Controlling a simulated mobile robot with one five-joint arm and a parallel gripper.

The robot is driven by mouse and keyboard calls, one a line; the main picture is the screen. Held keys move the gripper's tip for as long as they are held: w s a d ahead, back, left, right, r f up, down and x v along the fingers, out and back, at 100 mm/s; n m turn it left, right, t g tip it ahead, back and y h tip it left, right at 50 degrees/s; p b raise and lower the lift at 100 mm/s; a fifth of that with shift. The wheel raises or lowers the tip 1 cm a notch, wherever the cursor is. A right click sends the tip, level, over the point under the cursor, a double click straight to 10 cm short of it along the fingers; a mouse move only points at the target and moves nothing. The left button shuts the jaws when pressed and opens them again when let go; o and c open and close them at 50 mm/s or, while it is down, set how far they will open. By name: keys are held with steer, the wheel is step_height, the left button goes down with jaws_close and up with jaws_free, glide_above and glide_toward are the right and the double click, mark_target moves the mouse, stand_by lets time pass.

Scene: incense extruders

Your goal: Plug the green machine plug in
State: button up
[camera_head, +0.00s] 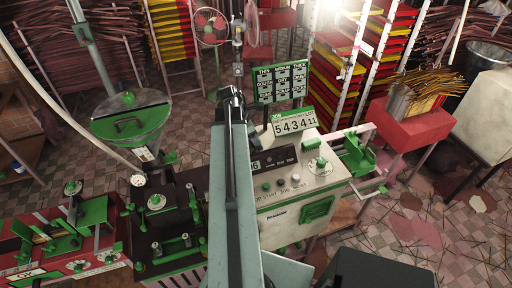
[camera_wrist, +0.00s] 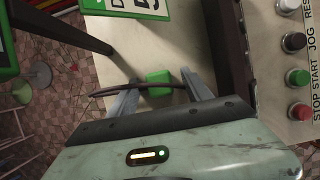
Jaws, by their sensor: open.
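A small green block (camera_wrist: 158,75), which looks like the green plug, rests on the cream top of the machine in the wrist view. A dark cable (camera_wrist: 105,92) passes beside it and runs off to the left. My gripper (camera_wrist: 160,83) is open, with one grey finger on each side of the block; I cannot tell whether either touches it. In the head view my gripper (camera_head: 232,98) is at the far end of my arm, over the cream machine's back left part, and the block is hidden there. I cannot make out a socket.
The cream machine (camera_head: 332,176) has a control panel with buttons (camera_wrist: 298,76), close right of the gripper in the wrist view. A number sign (camera_head: 294,124) and a dark display board (camera_head: 281,83) stand behind it. A green hopper (camera_head: 130,122) stands left.

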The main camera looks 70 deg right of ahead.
jaws_close()
steer(key=shift+r, duration=0.1)
step_height(320, 180, up, 10)
steer(key=p, duration=1)
